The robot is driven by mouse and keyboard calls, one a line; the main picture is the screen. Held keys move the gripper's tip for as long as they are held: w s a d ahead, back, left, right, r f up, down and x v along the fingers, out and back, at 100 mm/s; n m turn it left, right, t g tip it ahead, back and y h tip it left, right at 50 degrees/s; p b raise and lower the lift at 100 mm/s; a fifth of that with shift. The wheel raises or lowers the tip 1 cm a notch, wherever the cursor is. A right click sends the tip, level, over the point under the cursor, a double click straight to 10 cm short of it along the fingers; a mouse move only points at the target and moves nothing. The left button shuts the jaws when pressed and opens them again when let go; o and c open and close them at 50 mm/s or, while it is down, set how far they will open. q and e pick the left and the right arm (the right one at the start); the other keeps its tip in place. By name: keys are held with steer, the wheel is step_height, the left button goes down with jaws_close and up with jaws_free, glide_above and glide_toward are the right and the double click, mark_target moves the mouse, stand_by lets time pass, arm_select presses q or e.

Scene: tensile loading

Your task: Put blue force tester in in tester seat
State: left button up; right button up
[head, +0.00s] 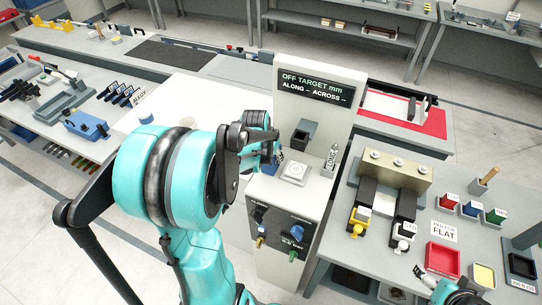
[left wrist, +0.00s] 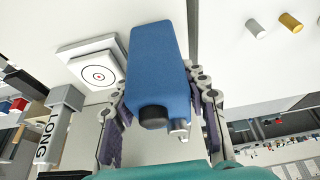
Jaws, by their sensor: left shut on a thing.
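In the left wrist view my left gripper (left wrist: 162,98) is shut on a blue force tester (left wrist: 158,60), a blue block with a black round knob at its near end. In the head view my left gripper (head: 268,150) is beside the machine's white upright panel, with the tester mostly hidden behind it. A white square plate with a round target mark (head: 293,172) lies on the machine's ledge; it also shows in the left wrist view (left wrist: 98,74), left of the tester. A dark open-topped box (head: 303,133) is on the panel above; I cannot tell which is the seat. My right gripper (head: 424,275) is small and partly seen at the lower right.
The panel carries a display (head: 316,86) reading "OFF TARGET mm". A post labelled LONG (head: 332,157) stands right of the plate. Knobs (head: 295,232) are on the machine's front. The right bench holds a beige rack (head: 395,172) and small trays. Another blue box (head: 86,125) lies on the left bench.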

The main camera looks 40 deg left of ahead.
arm_select(q)
steer(key=shift+w+f, duration=0.1)
steer(key=shift+f, duration=0.15)
steer(key=o, duration=1.4)
